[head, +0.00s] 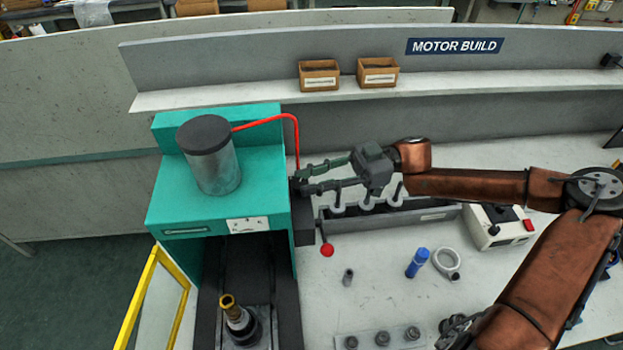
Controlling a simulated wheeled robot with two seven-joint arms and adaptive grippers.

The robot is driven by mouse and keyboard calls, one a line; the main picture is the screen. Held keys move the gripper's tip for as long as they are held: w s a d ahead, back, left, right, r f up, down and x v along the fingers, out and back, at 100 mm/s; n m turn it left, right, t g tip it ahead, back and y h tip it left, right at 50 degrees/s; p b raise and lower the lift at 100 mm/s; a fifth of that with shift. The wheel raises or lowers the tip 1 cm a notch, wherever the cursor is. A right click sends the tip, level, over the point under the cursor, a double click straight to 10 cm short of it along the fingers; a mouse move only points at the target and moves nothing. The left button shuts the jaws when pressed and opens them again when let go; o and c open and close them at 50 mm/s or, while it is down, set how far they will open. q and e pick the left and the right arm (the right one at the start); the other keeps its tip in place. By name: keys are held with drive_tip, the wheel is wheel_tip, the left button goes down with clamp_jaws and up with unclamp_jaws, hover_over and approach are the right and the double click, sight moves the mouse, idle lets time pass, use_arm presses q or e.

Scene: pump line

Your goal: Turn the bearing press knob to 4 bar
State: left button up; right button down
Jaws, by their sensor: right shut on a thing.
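The teal bearing press (220,203) stands at the left of the bench, with a grey cylinder (214,165) on top and a red hose (270,122) running to its right side. My right gripper (302,181) comes in from the right and is shut on the dark knob at the press's upper right side. The knob is mostly hidden by the fingers, and its setting cannot be read. A small white panel (248,224) on the press front is too small to read. My left gripper is not in view.
A red-ball lever (327,250) juts out just below my right gripper. The yellow-framed guard (150,300) stands open at lower left.

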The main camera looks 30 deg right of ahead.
drive_tip(key=c, duration=1.6)
unclamp_jaws()
wheel_tip(320, 180, up, 10)
drive_tip(key=shift+c, duration=0.4)
